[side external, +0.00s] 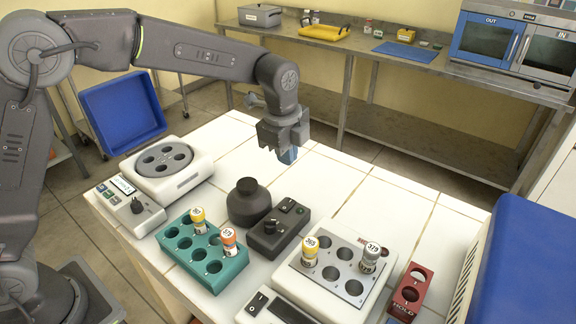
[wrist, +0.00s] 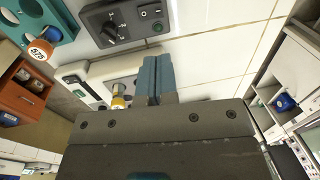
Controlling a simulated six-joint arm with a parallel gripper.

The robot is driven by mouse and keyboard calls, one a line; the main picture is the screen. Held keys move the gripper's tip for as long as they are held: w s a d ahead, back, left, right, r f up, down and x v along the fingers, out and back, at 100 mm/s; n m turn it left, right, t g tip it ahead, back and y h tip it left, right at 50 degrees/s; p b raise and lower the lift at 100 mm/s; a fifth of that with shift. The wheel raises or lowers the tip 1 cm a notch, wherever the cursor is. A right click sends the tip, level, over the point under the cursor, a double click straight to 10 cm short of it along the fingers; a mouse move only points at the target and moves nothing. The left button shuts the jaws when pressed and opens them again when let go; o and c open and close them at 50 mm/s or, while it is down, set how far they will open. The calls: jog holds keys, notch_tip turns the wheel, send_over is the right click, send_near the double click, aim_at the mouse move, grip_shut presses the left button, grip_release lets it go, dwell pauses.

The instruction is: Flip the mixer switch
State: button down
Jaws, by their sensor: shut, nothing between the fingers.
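The mixer is a black unit with a round dark head (side external: 249,202) and a dark control box (side external: 279,229). The box bears a knob (side external: 270,225) and a small switch (side external: 288,206). In the wrist view the box (wrist: 128,22) shows at the top, with its knob (wrist: 110,30) and a rocker switch (wrist: 155,13) beside a green mark. My gripper (side external: 288,155) is shut and empty, its blue fingertips above the table behind the mixer and apart from it. The fingertips also show in the wrist view (wrist: 154,72), below the box in the picture.
A teal rack (side external: 205,268) with two vials stands left of the box. A white block device (side external: 305,285) with two vials stands right, near a red rack (side external: 409,292). A white round-topped device (side external: 166,168) is at left. The back table tiles (side external: 335,178) are clear.

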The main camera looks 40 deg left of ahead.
aim_at(288, 204)
jog(key=f, duration=0.4)
jog(key=w+f, duration=0.1)
jog(key=f, duration=0.7)
jog(key=shift+w+f, duration=0.15)
jog(key=shift+w, duration=0.05)
jog(key=shift+f, duration=0.1)
jog(key=shift+w+f, duration=0.1)
jog(key=shift+f, duration=0.05)
jog(key=shift+s+r, duration=0.25)
jog(key=shift+s, duration=0.55)
jog(key=shift+r, duration=0.1)
notch_tip(288, 204, up, 14)
jog(key=w, duration=0.1)
jog(key=shift+w, duration=0.4)
